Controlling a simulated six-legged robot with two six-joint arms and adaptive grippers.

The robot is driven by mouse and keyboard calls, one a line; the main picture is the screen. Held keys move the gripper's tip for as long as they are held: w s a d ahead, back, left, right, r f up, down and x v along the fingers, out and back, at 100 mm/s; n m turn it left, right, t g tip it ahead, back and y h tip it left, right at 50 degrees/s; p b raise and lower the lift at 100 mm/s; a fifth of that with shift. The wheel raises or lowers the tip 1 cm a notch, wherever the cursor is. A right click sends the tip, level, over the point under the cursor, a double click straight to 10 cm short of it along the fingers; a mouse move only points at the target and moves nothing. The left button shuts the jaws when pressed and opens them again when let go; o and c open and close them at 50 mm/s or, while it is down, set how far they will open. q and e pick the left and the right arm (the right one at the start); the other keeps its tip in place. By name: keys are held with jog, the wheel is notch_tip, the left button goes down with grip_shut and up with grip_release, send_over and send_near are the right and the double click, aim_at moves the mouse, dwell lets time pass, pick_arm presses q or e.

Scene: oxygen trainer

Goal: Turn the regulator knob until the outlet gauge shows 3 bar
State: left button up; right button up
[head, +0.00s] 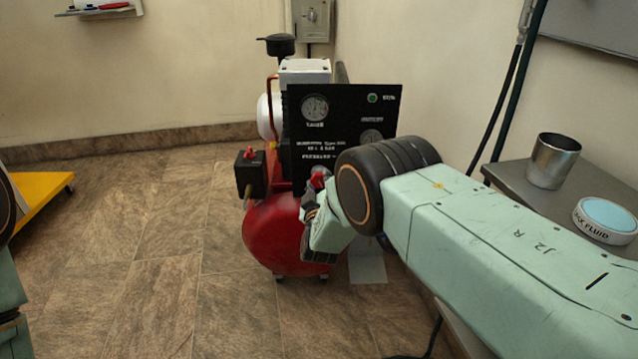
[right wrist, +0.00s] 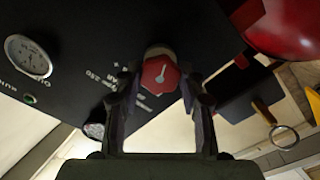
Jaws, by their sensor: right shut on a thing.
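The red regulator knob (right wrist: 160,76) with a pale pointer mark is between the two fingers of my right gripper (right wrist: 160,86) in the right wrist view. The gripper is shut on it. In the head view, the right gripper (head: 316,212) is at the lower front of the black panel (head: 342,96), and only part of the red knob (head: 318,178) shows. My left gripper is out of view.
The red compressor tank (head: 270,232) stands on the tiled floor. A black box (head: 250,175) with a red top is left of the panel. A grey bench (head: 515,180) at right holds a metal cup (head: 553,160) and a round tin (head: 606,216).

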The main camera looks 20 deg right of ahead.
jog(key=o, duration=1.2)
jog(key=v, duration=1.2)
